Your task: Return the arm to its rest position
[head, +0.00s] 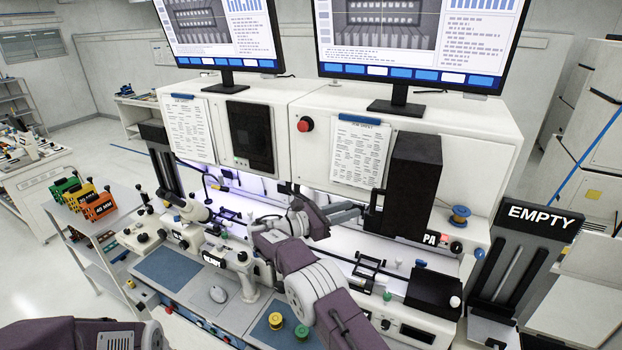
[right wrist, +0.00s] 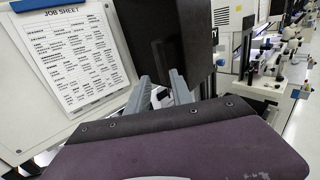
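My right arm, purple and light grey, reaches over the bench in the head view. Its gripper (head: 347,213) points right, towards a tall black box (head: 414,180) on the front of the right machine. In the right wrist view the two grey fingers (right wrist: 162,90) stand apart with nothing clearly held between them. The tall black box (right wrist: 172,35) rises just beyond the fingertips; whether they touch its handle I cannot tell. Part of my left arm shows at the bottom left of the head view, but its gripper is out of view.
Two monitors (head: 222,34) stand on the white machines. A job sheet (right wrist: 75,55) hangs beside the box. A black rack marked EMPTY (head: 513,262) stands at the right.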

